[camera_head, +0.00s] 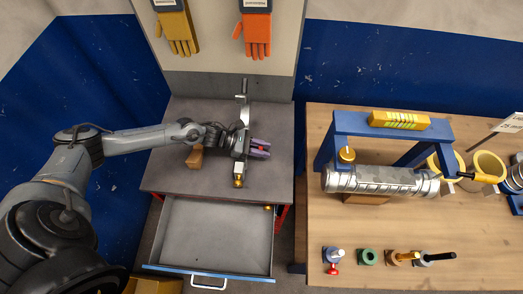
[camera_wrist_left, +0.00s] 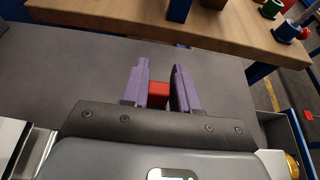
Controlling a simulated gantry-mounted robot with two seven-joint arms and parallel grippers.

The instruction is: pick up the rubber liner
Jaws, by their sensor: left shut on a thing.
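The rubber liner appears to be the small red block (camera_wrist_left: 158,94) between my left gripper's purple fingers. My left gripper (camera_head: 260,149) is shut on it above the grey top of the drawer cabinet. The fingers also show in the left wrist view (camera_wrist_left: 159,92), one on each side of the red block. In the head view the fingers cover most of the block. I cannot tell whether it touches the grey top. My right gripper is not in view.
A brown block (camera_head: 195,158) lies left of my gripper. The cabinet's drawer (camera_head: 218,237) is pulled open in front. The wooden bench (camera_head: 420,220) to the right carries a ribbed metal duct (camera_head: 380,181), a blue frame (camera_head: 350,124) and several small parts. Free grey surface lies left.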

